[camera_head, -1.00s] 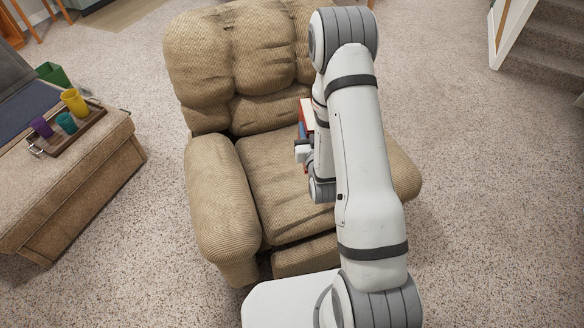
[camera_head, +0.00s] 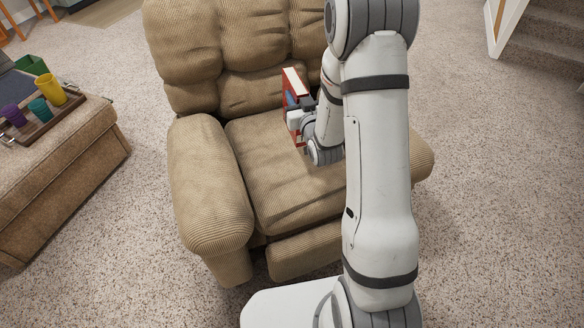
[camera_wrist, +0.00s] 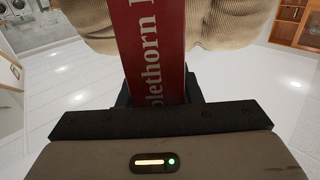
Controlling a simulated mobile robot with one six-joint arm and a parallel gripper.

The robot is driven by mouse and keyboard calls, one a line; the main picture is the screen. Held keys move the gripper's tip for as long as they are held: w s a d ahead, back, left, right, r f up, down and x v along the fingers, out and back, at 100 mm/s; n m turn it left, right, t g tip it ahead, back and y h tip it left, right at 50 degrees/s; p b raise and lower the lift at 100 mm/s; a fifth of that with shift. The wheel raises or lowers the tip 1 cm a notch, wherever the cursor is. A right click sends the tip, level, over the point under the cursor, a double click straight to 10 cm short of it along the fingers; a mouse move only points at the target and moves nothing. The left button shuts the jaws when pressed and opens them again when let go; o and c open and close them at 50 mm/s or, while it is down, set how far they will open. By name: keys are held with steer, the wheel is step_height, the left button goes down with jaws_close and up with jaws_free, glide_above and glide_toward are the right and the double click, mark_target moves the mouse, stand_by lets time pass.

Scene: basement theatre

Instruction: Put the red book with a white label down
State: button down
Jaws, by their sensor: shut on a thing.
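The red book (camera_head: 290,83) with pale page edges stands upright in my gripper (camera_head: 300,112), over the seat of the tan armchair (camera_head: 275,180). In the wrist view the red book (camera_wrist: 150,50) shows its red side with white lettering, running up from between the jaws of my gripper (camera_wrist: 155,95). My gripper is shut on it. My arm hides part of the seat and the right side of the chair. I cannot tell whether the book's lower edge touches the seat.
The left armrest (camera_head: 205,180) and the backrest (camera_head: 235,50) bound the seat. The front of the seat is bare. An ottoman (camera_head: 75,160) at the left bears a tray (camera_head: 45,128) with several cups. Carpet (camera_head: 480,200) lies open at the right.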

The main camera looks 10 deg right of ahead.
steer(key=shift+n+y, duration=0.4)
steer(key=shift+y, duration=0.2)
steer(key=w+f+b, duration=0.1)
steer(key=b, duration=0.4)
steer(key=w+f+b, duration=0.1)
steer(key=f+b, duration=0.1)
steer(key=b, duration=0.3)
steer(key=shift+w+d+f, duration=0.1)
steer(key=shift+f, duration=0.15)
step_height(320, 180, down, 10)
steer(key=b, duration=0.3)
steer(key=shift+r+b, duration=0.15)
steer(key=shift+b, duration=0.25)
steer(key=shift+f, duration=0.2)
steer(key=c, duration=1)
jaws_free()
steer(key=shift+c, duration=0.2)
steer(key=shift+r, duration=0.1)
